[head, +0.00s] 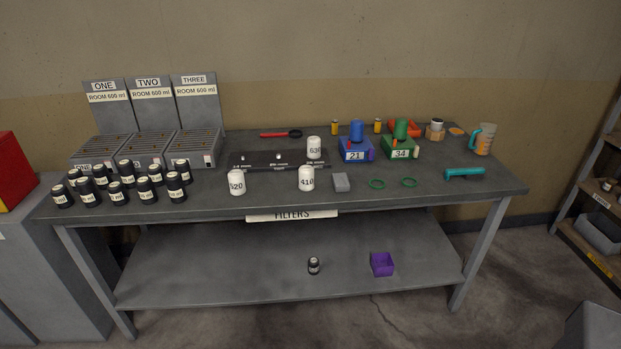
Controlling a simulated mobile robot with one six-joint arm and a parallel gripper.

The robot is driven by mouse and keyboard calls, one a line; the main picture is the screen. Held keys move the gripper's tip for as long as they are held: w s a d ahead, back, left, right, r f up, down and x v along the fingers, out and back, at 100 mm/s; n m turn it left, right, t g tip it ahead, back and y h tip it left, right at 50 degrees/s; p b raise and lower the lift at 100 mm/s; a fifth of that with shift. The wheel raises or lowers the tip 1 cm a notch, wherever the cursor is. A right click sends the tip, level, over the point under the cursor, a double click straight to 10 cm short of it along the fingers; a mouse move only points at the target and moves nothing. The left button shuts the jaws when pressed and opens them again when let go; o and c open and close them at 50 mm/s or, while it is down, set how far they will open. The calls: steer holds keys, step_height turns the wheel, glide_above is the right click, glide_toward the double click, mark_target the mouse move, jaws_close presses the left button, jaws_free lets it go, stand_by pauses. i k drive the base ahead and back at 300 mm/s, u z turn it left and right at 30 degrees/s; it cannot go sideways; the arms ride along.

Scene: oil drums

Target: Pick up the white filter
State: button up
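Three white cylinders with number labels stand upright on the grey workbench (400,198). One white cylinder (237,188) stands near the front edge; its label may read 520. A second, labelled 410 (306,173), stands to its right. A third, apparently labelled 630 (314,143), stands farther back at the right end of a dark rack strip (258,161). A sign reading FILTERS (292,215) hangs on the bench's front edge below them. I cannot tell which cylinder is the one named. My gripper is not in view.
Several dark labelled bottles (118,193) crowd the bench's left, before grey slotted trays (193,149). A grey block (341,182), green rings (377,184), a blue box (357,151) and a green box (401,149) stand right. A purple bin (382,264) is on the lower shelf.

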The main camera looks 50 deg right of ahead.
mark_target(305, 173)
steer(key=u, duration=0.95)
steer(key=k, duration=0.1)
steer(key=z, duration=2.55)
steer(key=k, duration=0.6)
steer(key=u, duration=0.1)
steer(key=i, duration=0.6)
steer(key=z, duration=0.1)
